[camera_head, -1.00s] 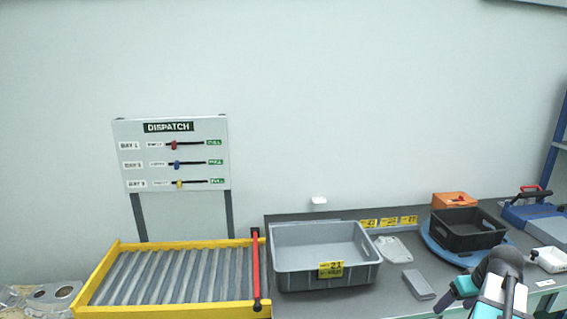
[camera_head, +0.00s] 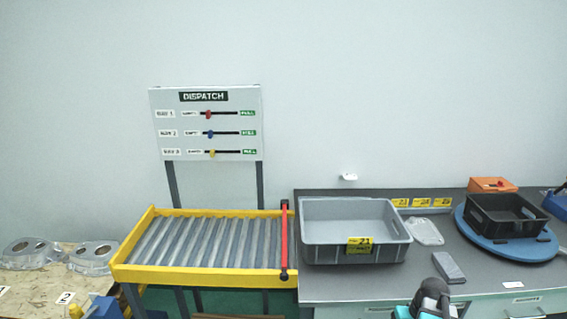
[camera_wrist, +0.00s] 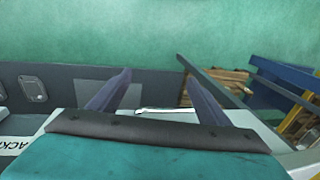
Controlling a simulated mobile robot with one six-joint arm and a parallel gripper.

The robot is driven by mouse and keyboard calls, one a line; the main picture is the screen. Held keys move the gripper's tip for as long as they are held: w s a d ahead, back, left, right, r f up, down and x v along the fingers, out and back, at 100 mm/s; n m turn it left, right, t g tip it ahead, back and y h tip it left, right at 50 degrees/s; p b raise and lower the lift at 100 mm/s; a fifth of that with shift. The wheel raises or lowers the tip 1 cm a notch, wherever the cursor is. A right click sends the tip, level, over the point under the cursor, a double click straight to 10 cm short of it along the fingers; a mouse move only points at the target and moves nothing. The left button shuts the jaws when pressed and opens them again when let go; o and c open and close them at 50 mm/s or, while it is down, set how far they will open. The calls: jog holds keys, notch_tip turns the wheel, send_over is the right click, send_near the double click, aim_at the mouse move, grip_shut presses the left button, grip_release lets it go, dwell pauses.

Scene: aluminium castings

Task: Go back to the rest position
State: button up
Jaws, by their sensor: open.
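My gripper shows in the wrist view (camera_wrist: 155,90), with its two dark fingers spread apart and nothing between them. Beyond the fingers is the green floor and a grey panel. In the head view only part of my arm shows at the bottom edge, right of the middle, in front of the bench; the fingertips are not visible there. My arm is apart from the grey bin (camera_head: 354,231), which stands on the dark bench with a yellow label 21 on its front and looks empty.
A yellow-framed roller conveyor (camera_head: 205,268) with a red bar (camera_head: 284,240) stands left of the bench. The dispatch board (camera_head: 206,123) is behind it. A black crate (camera_head: 506,214) sits on a blue turntable (camera_head: 470,237). A grey block (camera_head: 448,267) lies on the bench. Castings (camera_head: 92,257) lie far left.

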jog(key=s+a+f+g+b, duration=0.1)
jog(key=s+a+f+g, duration=0.1)
jog(key=s+a+f, duration=0.4)
jog(key=s+a+f+g, duration=0.1)
jog(key=s+a+f, duration=0.2)
jog(key=a+f, duration=0.6)
jog(key=s+a+f+g+h, duration=0.1)
jog(key=s+a+f, duration=0.3)
jog(key=s, duration=0.3)
jog(key=s+a+f+n+g+h+b, duration=0.1)
jog(key=s+a+f+g, duration=0.1)
jog(key=s+a+f, duration=0.2)
jog(key=s+f, duration=0.1)
jog(key=s, duration=0.2)
jog(key=shift+a+f, duration=0.2)
